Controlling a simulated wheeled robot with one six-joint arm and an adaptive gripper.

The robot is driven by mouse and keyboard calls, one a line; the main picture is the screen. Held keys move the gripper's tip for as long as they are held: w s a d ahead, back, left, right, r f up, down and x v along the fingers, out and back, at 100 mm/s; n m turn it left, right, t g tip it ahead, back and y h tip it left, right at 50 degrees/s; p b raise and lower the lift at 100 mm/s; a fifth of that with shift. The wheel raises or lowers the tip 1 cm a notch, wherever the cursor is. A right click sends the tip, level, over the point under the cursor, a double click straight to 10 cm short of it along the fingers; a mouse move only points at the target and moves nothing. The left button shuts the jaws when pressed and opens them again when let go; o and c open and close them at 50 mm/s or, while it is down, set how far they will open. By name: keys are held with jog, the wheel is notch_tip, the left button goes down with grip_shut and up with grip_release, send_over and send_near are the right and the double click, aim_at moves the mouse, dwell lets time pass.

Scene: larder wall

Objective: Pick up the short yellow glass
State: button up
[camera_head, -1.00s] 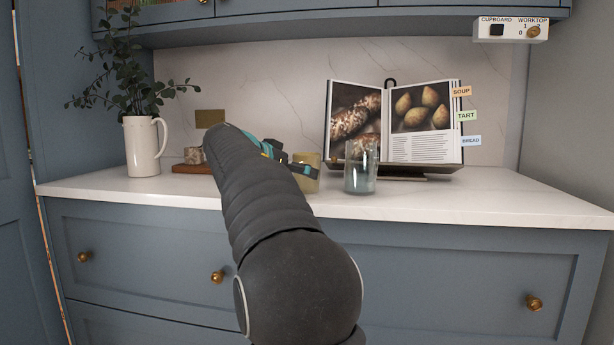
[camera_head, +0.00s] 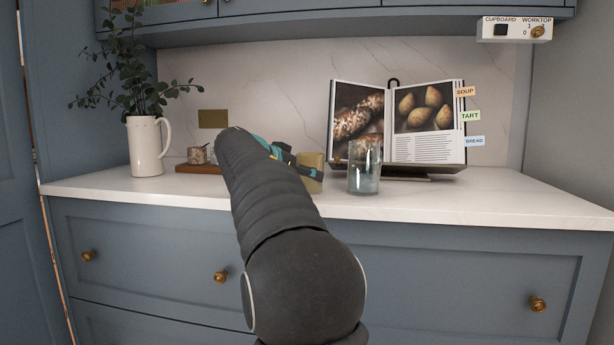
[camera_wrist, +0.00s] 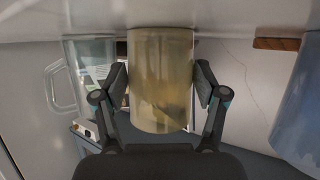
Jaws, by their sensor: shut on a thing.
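The short yellow glass (camera_head: 314,184) stands upright at the worktop, left of a clear glass (camera_head: 364,170) in the head view. My gripper (camera_head: 296,166) is at it, partly hidden behind my own arm. In the wrist view, the yellow glass (camera_wrist: 161,95) fills the middle, with one finger of my gripper (camera_wrist: 161,82) against each side. The jaws are shut on it. I cannot tell whether its base is clear of the worktop. The clear glass, showing a handle, is at the left in the wrist view (camera_wrist: 88,70).
An open cookbook (camera_head: 425,110) on a stand is behind the clear glass. A white jug (camera_head: 145,148) with leafy stems stands at the left. A small jar (camera_head: 198,156) is by a wooden board (camera_head: 190,168). The worktop (camera_head: 500,196) is free at the right.

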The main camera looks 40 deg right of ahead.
jog(key=shift+r, duration=0.15)
notch_tip(320, 180, up, 17)
jog(key=p, duration=0.5)
jog(key=shift+r+p, duration=0.2)
jog(key=shift+p, duration=0.15)
dwell(0.4)
